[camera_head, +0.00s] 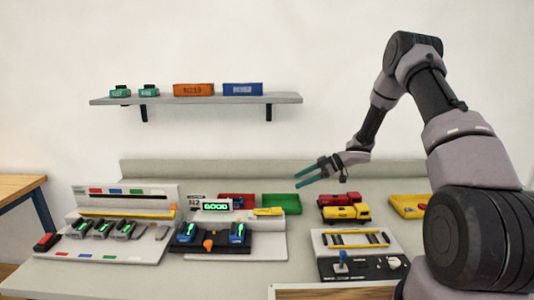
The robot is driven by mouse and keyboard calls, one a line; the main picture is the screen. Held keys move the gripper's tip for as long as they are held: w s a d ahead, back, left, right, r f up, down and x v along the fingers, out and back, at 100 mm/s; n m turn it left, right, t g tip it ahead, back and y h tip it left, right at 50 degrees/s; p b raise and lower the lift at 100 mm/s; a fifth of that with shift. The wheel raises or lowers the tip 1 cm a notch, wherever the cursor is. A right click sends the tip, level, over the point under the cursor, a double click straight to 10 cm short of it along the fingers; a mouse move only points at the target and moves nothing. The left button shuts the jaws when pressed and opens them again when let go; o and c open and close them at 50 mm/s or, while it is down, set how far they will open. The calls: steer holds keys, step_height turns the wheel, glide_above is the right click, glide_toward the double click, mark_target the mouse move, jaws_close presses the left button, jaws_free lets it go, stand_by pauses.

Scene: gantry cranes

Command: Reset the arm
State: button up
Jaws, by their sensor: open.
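My arm rises from the right side of the head view and bends over toward the table. My gripper (311,173) hangs in the air above the table's back middle. Its two teal fingers point left and are apart, with nothing between them. A green tray (282,204) lies below and to the left of it. A red toy truck (340,199) and a yellow toy truck (346,213) stand below and to the right of it.
A wall shelf (197,99) holds green pieces, an orange block (193,90) and a blue block (242,90). The air left of my gripper is clear.

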steer(key=w+d+r+m+t+h, duration=0.2)
steer(key=w+d+r+m+t, duration=0.15)
steer(key=r, duration=0.55)
steer(key=w+d+r+m+t+h, duration=0.2)
steer(key=w+r+t, duration=0.2)
steer(key=r, duration=0.4)
steer(key=s+d+r+m+t+h, duration=0.2)
steer(key=s+d+r+m+h, duration=0.15)
steer(key=r, duration=0.45)
steer(key=s+d+r+m+t+h, duration=0.1)
steer(key=s+d+r+m+h, duration=0.15)
steer(key=d+r, duration=0.35)
steer(key=s+d+r+m+g+h, duration=0.1)
steer(key=s+d+r+m+h, duration=0.15)
steer(key=s, duration=0.55)
steer(key=s+d+r+m+h, duration=0.1)
steer(key=s+r+m, duration=0.3)
steer(key=s, duration=0.4)
steer(key=s+a+f+m+g+y, duration=0.1)
steer(key=s+a+m+y, duration=0.1)
steer(key=s, duration=0.8)
steer(key=s+a+f+m+g+y, duration=0.1)
steer(key=s+a, duration=0.4)
steer(key=s, duration=0.5)
steer(key=shift+s+f+m+g+y, duration=0.3)
steer(key=shift+m+g+y, duration=0.1)
steer(key=shift+g, duration=0.25)
